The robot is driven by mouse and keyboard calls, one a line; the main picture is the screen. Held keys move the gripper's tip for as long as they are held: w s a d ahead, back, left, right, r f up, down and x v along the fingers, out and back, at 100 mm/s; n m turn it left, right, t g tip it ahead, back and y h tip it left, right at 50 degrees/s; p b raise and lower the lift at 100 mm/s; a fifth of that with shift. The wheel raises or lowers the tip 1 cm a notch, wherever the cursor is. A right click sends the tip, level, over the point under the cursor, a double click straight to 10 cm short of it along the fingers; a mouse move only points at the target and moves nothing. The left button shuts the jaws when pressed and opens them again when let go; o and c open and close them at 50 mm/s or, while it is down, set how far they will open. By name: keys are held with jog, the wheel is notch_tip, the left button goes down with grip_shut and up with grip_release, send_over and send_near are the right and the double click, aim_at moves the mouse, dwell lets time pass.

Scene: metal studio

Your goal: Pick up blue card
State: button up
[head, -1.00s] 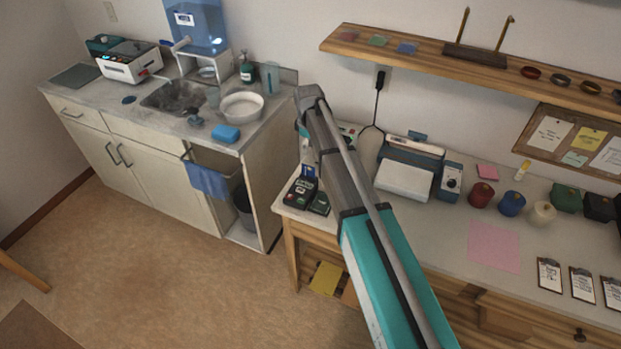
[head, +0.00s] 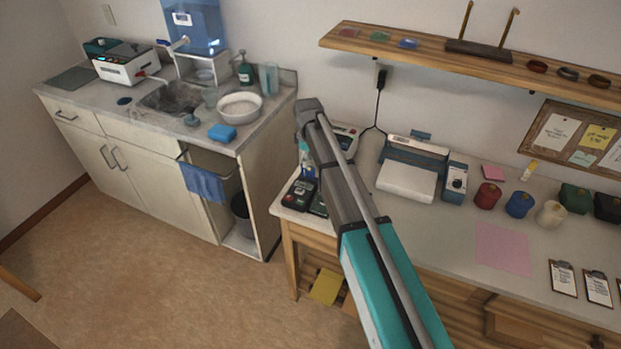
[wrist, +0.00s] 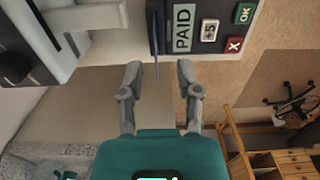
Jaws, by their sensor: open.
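The blue card (wrist: 156,42) shows nearly edge-on in the wrist view, as a thin dark blue strip standing at the card terminal (wrist: 185,28) with the PAID display. My gripper (wrist: 160,70) is open, one finger on either side of the card's line. The card's near end reaches about the fingertips; I cannot tell how deep it lies between them. The fingers do not appear to touch it. In the head view the terminal (head: 299,194) stands at the counter's left end, and a blue patch of the card (head: 308,173) shows below my wrist.
A second dark device (head: 318,205) stands right of the terminal, partly behind my arm. A white and blue machine (head: 408,180) is farther right. The sink cabinet (head: 140,165) stands left, across a gap. A shelf (head: 430,48) runs above.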

aim_at(308, 178)
jog(key=shift+f, duration=0.1)
dwell(0.3)
jog(key=shift+w+f+b, duration=0.15)
jog(key=shift+f+b, duration=2.35)
jog(key=shift+b, duration=0.1)
grip_shut()
